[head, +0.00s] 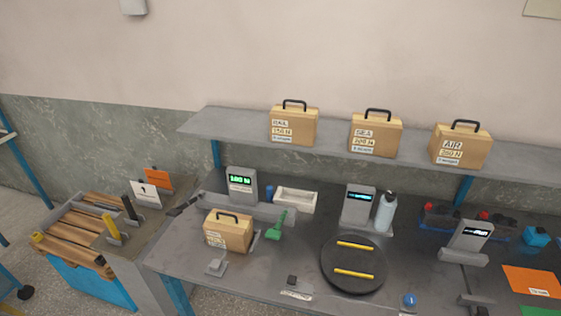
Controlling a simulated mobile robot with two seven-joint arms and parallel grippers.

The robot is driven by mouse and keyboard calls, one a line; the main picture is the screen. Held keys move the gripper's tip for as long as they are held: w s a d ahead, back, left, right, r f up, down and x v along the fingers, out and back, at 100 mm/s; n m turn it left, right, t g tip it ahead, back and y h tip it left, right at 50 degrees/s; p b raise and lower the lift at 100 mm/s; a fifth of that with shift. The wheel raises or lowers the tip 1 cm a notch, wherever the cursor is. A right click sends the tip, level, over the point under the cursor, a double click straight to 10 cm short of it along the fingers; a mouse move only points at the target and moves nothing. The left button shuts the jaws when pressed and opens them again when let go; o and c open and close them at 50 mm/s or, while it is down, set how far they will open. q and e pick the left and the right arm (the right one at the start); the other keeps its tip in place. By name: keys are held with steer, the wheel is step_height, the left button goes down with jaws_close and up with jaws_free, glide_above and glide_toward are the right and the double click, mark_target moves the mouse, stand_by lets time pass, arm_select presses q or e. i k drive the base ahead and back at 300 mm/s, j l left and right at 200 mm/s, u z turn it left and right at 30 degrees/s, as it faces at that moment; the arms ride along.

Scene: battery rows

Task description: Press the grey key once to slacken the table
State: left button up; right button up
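A round dark turntable (353,286) lies on the workbench (330,225), right of the middle, with two yellow bars (354,273) across it. A small dark grey block (292,280), which looks like a key, stands left of the turntable at the front, with a pale label (296,294) in front of it. A lighter grey block on a plate (216,266) sits further left. I cannot tell from this view which one is the grey key. Neither of my grippers shows in the head view.
A cardboard case (229,230), a green tool (277,226) and a grey unit with a green display (242,185) stand on the left. Another display unit (358,205) and a bottle (385,212) stand behind the turntable.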

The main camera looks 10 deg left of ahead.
mark_target(215, 264)
steer(key=u, duration=1)
steer(key=j+z, duration=0.5)
steer(key=j, duration=0.55)
steer(key=k, duration=0.05)
